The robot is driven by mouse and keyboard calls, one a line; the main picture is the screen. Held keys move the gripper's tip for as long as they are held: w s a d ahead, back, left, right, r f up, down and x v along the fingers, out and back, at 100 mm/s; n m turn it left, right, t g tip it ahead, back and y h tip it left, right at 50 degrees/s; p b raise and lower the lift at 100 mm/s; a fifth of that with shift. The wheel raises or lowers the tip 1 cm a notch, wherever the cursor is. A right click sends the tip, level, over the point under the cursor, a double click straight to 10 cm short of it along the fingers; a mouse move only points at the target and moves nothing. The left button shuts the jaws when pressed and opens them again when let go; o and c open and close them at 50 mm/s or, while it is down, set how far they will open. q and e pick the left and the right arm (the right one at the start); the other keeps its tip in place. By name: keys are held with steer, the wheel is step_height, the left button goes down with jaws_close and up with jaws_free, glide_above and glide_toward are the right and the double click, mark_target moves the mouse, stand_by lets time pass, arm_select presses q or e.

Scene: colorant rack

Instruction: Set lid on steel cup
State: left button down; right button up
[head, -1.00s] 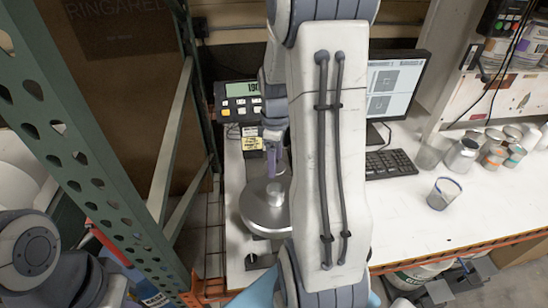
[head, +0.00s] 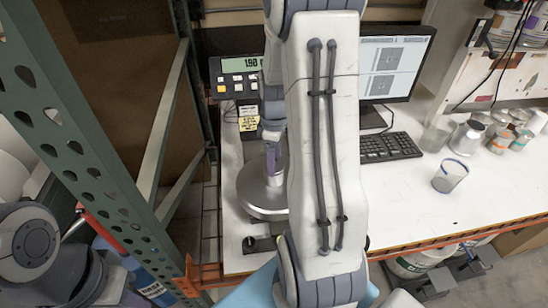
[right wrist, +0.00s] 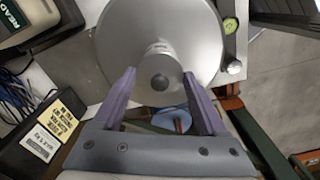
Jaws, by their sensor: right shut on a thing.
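The steel cup (head: 275,180) stands on the round metal pan of the scale (head: 257,205), partly hidden by my right arm. My right gripper (head: 273,152), with purple fingers, points down just over the cup. In the right wrist view my right gripper (right wrist: 160,78) has one finger on each side of a small round grey lid with a darker knob (right wrist: 160,82) and is shut on it. The lid lies in line with the cup; whether it touches the rim I cannot tell. My left gripper is out of view.
A scale display (head: 240,75) stands behind the pan. A monitor (head: 397,65) and keyboard (head: 388,147) are to the right. A clear cup with a blue rim (head: 450,176) and several cans (head: 467,137) stand farther right. A green rack post (head: 90,150) is at the left.

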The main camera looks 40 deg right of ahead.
steer(key=shift+f, duration=0.35)
stand_by(0.5)
steer(key=o, duration=1.3)
steer(key=shift+c, duration=0.2)
step_height(320, 180, up, 10)
steer(key=b, duration=0.2)
steer(key=shift+r, duration=0.25)
steer(key=shift+w, duration=0.1)
